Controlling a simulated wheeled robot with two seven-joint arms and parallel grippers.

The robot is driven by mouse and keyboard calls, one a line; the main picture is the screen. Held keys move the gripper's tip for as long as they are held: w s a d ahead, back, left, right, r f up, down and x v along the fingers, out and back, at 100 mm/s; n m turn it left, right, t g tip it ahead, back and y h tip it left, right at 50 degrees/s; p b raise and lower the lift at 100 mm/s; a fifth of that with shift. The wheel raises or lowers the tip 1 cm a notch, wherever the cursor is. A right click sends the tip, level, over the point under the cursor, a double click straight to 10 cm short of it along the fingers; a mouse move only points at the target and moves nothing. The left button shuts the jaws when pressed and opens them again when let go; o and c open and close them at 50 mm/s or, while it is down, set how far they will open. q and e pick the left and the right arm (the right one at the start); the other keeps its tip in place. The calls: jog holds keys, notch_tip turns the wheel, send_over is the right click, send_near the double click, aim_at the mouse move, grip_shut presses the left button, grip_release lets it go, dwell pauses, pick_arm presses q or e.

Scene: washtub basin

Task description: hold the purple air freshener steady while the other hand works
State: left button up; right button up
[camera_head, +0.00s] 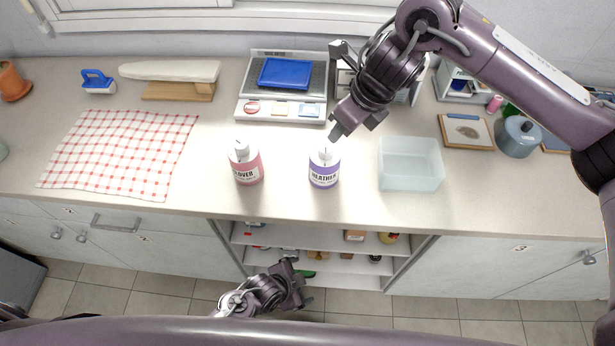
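The purple air freshener (324,171) is a bottle with a white top and a label reading HEATHER. It stands upright near the counter's front, right of a pink air freshener (247,170). My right gripper (342,90) comes in from the upper right and is above and behind the purple bottle. Its fingers look spread, with nothing between them; the lower fingertip is close to the bottle's top in the picture, apparently apart from it. My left gripper (300,283) is low in front of the open shelves, away from both bottles. Its finger gap is unclear.
A clear tub (410,164) stands right of the purple bottle. A scale (252,110) with a blue tray (285,73) is behind. A checked cloth (118,152) lies at left. Counter between the bottles is clear.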

aim_at(324, 166)
pick_arm(q)
jog(key=d+r+m+h, duration=0.3)
jog(key=d+r+m, duration=0.35)
jog(key=r, duration=0.75)
jog(key=w+d+r+n+t+h, duration=0.1)
jog(key=w+r+n+t, duration=0.1)
jog(key=w+r, duration=0.3)
jog(key=w+d+r+n+t+h, duration=0.1)
jog(key=w+r+n+t, duration=0.15)
jog(key=r, duration=0.55)
jog(key=w+a+n+t+y, duration=0.1)
jog(key=w+a+n, duration=0.1)
jog(key=n, duration=0.1)
jog(key=w+a+n, duration=0.2)
jog(key=w+n, duration=0.1)
jog(key=w+a+f+n+t+y, duration=0.1)
jog(key=w+a+n, duration=0.1)
jog(key=a+n, duration=0.1)
jog(key=shift+w+f+t+y, duration=0.1)
jog(key=shift+w+t+y, duration=0.2)
jog(key=shift+w+t, duration=0.1)
jog(key=shift+w+a+f+n, duration=0.1)
jog(key=shift+w+a+n, duration=0.15)
jog(key=shift+n, duration=0.15)
jog(key=shift+w+f, duration=0.1)
jog(key=shift+w, duration=0.15)
jog(key=x, duration=0.7)
jog(key=shift+f, duration=0.1)
